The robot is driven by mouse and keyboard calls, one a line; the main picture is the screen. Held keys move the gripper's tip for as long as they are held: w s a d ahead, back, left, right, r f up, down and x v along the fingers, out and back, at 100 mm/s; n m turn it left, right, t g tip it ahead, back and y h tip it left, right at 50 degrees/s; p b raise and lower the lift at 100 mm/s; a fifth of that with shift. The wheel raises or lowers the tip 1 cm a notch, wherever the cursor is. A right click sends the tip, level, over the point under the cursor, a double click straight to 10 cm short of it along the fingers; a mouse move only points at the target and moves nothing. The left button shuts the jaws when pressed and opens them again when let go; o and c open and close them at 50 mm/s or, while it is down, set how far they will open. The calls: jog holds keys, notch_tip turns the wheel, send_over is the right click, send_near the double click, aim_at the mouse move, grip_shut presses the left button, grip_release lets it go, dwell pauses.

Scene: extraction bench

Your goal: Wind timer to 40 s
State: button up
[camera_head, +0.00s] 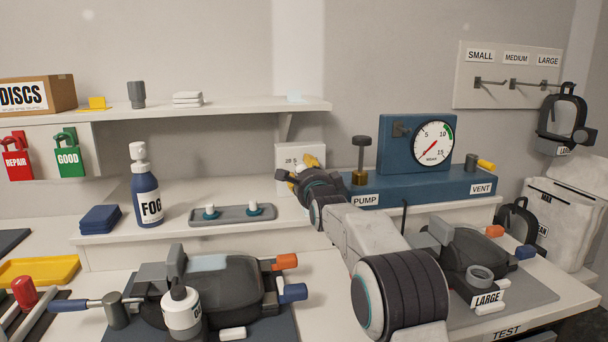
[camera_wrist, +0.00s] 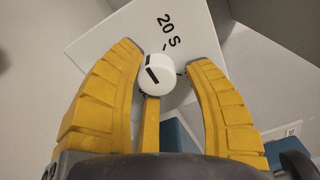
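The timer is a white panel (camera_head: 292,152) standing on the bench left of the blue pump unit. In the wrist view, its white face (camera_wrist: 110,38) shows tilted, with a "20 S" label and small tick marks. Its round white knob (camera_wrist: 158,75) has a black pointer line; no 40 s mark can be made out. My gripper (camera_wrist: 165,58) has yellow fingers spread to either side of the knob, with a clear gap on the right. A middle yellow finger reaches the knob's lower edge; contact is unclear. In the head view my gripper (camera_head: 305,168) hides the timer's lower part.
The blue pump unit (camera_head: 420,188) with a round gauge (camera_head: 433,142) stands close right of my gripper. A grey tray (camera_head: 233,216) with two small fittings and the FOG bottle (camera_head: 147,195) stand to the left. A shelf (camera_head: 220,108) runs above left.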

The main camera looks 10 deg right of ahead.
jog(key=shift+o, duration=1.1)
jog(key=shift+f, duration=0.1)
jog(key=shift+s, duration=0.15)
jog(key=s, duration=1.1)
jog(key=shift+s, duration=0.35)
jog(key=s+f+n+g+p, duration=0.1)
jog(key=s+n+g+p, duration=0.6)
jog(key=s, duration=1.4)
jog(key=s+f+n+g+p, duration=0.2)
jog(key=s+n+g+p, duration=0.5)
jog(key=s, duration=1.3)
jog(key=n+p, duration=0.4)
jog(key=n, duration=0.2)
jog(key=shift+s+f+n+g, duration=0.15)
jog(key=shift+s+n+g, duration=0.15)
jog(key=shift+s, duration=0.1)
